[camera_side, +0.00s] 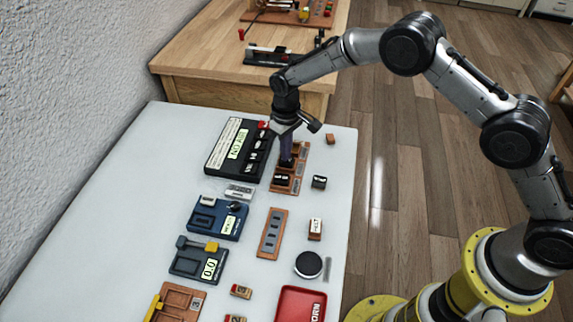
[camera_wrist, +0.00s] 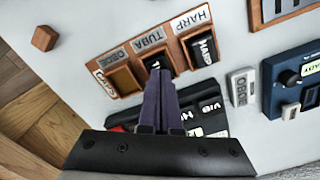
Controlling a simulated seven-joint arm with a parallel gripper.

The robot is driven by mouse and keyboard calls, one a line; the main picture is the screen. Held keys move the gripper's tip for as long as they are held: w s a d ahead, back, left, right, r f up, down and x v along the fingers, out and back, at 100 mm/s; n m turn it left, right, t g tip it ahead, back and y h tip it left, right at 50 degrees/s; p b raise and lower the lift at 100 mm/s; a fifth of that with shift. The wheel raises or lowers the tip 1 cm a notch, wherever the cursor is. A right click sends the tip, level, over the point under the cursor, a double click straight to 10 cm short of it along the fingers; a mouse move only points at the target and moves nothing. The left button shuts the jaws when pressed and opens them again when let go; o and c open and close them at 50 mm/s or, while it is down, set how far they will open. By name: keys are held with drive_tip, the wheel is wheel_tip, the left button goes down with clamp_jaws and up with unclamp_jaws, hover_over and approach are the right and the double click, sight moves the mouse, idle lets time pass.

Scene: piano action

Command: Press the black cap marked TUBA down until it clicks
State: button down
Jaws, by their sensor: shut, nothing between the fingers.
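The wooden rack (camera_wrist: 182,50) has slots labelled HARP, TUBA and OBOE in the wrist view; it also shows in the side view (camera_side: 297,188). A black cap (camera_wrist: 154,62) sits in the TUBA slot, largely hidden by my fingers. My gripper (camera_wrist: 159,75) is shut and empty, pointing down with its fingertips at that cap. I cannot tell if they touch it or how deep it sits. In the side view my gripper (camera_side: 286,162) stands over the rack. A black cap lettered HARP (camera_wrist: 204,49) is in the HARP slot; the OBOE slot (camera_wrist: 124,80) looks empty.
A dark device with a pale display (camera_side: 238,148) stands close left of the rack. A loose black cap (camera_side: 319,182) and a brown block (camera_side: 330,139) lie to its right. A blue device (camera_side: 217,218) and a slotted wooden strip (camera_side: 271,234) are nearer the camera.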

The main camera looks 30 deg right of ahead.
wheel_tip(320, 180, up, 7)
idle(0.8)
